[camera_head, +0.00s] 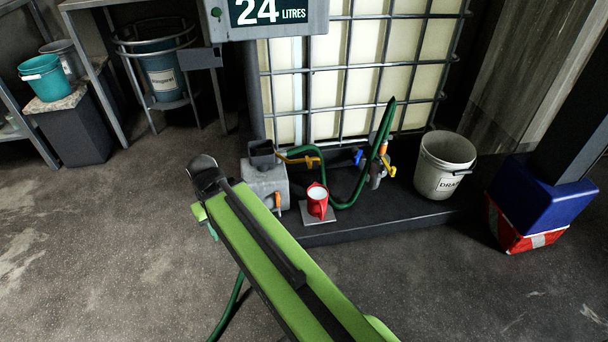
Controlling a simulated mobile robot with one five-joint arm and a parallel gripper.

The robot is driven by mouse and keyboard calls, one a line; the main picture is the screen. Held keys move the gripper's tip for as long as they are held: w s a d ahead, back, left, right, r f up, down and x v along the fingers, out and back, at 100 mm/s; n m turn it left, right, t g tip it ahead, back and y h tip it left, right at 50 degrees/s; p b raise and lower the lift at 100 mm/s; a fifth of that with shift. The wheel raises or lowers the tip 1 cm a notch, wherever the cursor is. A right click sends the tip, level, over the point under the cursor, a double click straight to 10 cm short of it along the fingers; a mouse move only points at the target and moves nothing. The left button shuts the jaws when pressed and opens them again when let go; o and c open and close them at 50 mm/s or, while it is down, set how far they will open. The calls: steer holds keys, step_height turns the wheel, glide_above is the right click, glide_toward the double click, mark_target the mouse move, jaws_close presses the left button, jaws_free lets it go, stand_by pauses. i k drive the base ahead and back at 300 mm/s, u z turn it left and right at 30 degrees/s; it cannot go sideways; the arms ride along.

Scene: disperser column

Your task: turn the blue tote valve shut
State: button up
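A caged white tote (350,75) stands on a low dark platform at the back centre. The small blue valve handle (358,156) is low on its front, beside the green hose (340,200). It is too small to tell which way the handle is turned. My lime-green arm reaches up from the bottom of the picture. Its dark end, my gripper (205,178), is left of the grey pump-like box and well apart from the blue handle. The fingers are not clear, and I see nothing held.
Yellow handles (312,161) flank the blue one. A red jug (317,200) stands on a small plate (320,216) in front of the tote. A white bucket (444,164) and a blue-and-red padded post (540,200) stand right.

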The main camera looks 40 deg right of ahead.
mark_target(356, 158)
steer(key=z, duration=2.1)
steer(key=i, duration=0.5)
steer(key=u, duration=0.5)
steer(key=k, duration=0.5)
steer(key=u, duration=0.2)
steer(key=i, duration=1)
steer(key=z, duration=0.1)
